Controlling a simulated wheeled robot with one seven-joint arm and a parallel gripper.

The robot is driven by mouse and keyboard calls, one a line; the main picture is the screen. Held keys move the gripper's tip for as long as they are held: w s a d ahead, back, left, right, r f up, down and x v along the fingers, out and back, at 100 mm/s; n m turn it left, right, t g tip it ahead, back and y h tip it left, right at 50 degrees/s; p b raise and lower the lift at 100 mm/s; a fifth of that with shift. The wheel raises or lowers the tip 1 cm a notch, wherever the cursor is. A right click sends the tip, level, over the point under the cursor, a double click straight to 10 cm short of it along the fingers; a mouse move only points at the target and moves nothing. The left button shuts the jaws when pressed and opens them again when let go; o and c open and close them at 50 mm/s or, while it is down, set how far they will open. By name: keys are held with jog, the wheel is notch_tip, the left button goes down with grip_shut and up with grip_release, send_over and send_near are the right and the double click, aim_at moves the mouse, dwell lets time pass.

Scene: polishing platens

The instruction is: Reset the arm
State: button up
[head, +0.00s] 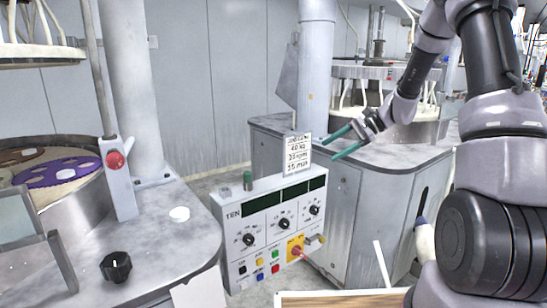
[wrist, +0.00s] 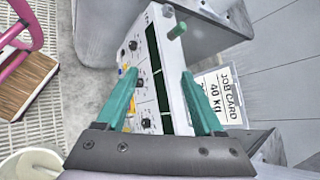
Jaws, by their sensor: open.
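My arm reaches in from the right of the head view. My gripper (head: 331,149) is open, its two green fingers pointing left, with nothing visible between them. In the wrist view my gripper (wrist: 159,74) shows with its fingers spread and the control box (wrist: 165,75) beyond them. In the head view the control box (head: 262,222) is white, with three black dials, dark displays and coloured buttons. A job card (head: 297,153) stands at its top edge, close to the fingers; it also shows in the wrist view (wrist: 218,95).
Another bench (head: 300,190) stands behind the box.

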jog(key=s+d+r+n+t+h, duration=0.1)
jog(key=s+r+n+t+h, duration=0.1)
jog(key=s+r, duration=0.4)
jog(key=s+d+r+n+t+h, duration=0.2)
jog(key=s+r+h, duration=0.2)
jog(key=s, duration=0.8)
jog(key=s+d+r+n+t+h, duration=0.2)
jog(key=s+r+n+h, duration=0.1)
jog(key=s+r, duration=0.5)
jog(key=shift+s+d+r, duration=0.2)
jog(key=shift+s+r, duration=0.05)
jog(key=shift+s, duration=0.35)
jog(key=shift+c, duration=0.3)
dwell(0.8)
